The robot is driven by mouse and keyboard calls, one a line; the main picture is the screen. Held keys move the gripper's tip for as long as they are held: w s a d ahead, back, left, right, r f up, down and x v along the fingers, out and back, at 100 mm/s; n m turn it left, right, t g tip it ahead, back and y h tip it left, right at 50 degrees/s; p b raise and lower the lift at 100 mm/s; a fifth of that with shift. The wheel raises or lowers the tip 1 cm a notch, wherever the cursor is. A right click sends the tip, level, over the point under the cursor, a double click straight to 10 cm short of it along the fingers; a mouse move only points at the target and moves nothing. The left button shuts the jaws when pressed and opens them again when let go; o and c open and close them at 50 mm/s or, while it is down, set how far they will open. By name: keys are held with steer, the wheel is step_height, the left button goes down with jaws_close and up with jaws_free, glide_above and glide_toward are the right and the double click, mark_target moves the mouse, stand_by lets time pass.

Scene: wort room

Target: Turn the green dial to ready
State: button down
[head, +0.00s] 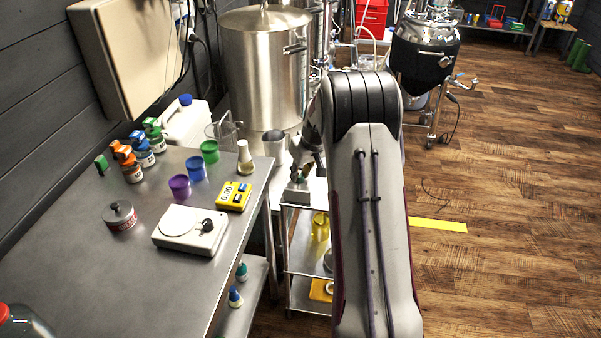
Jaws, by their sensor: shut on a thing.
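My gripper (303,168) points down over a small grey box (296,195) on the upper level of a metal cart, right of the steel table. A small bit of green, likely the green dial (301,179), shows at the fingertips on top of this box. The gripper is shut on it. The fingers hide most of the dial, so its pointer and any ready mark cannot be read. My arm covers the right part of the cart.
The steel table (100,275) on the left holds a white device with a black knob (190,230), a yellow timer (234,196), coloured cups and several small bottles. A large steel kettle (265,70) stands behind the gripper. The wooden floor on the right is mostly clear.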

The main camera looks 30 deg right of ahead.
steer(key=shift+m, duration=0.3)
steer(key=shift+a+m+g+h, duration=0.15)
steer(key=shift+m+h, duration=0.25)
steer(key=shift+m, duration=0.5)
steer(key=shift+m+g+h, duration=0.15)
steer(key=shift+m+h, duration=0.25)
steer(key=shift+m, duration=0.5)
steer(key=shift+w+a+m+g+h, duration=0.1)
steer(key=shift+m+g+h, duration=0.25)
steer(key=shift+m, duration=0.8)
steer(key=shift+m+g+h, duration=0.25)
steer(key=shift+m+h, duration=0.1)
steer(key=shift+m, duration=0.8)
steer(key=shift+w+m+g+h, duration=0.1)
steer(key=shift+m+g+h, duration=0.3)
steer(key=shift+m, duration=1.1)
steer(key=shift+w+m+g+h, duration=0.15)
steer(key=shift+m+g, duration=0.45)
steer(key=shift+m, duration=0.9)
steer(key=shift+s+f+m+g, duration=0.15)
steer(key=shift+m+g, duration=0.25)
steer(key=shift+m, duration=0.6)
steer(key=shift+a, duration=0.1)
steer(key=c, duration=1.8)
jaws_free()
steer(key=shift+c, duration=0.2)
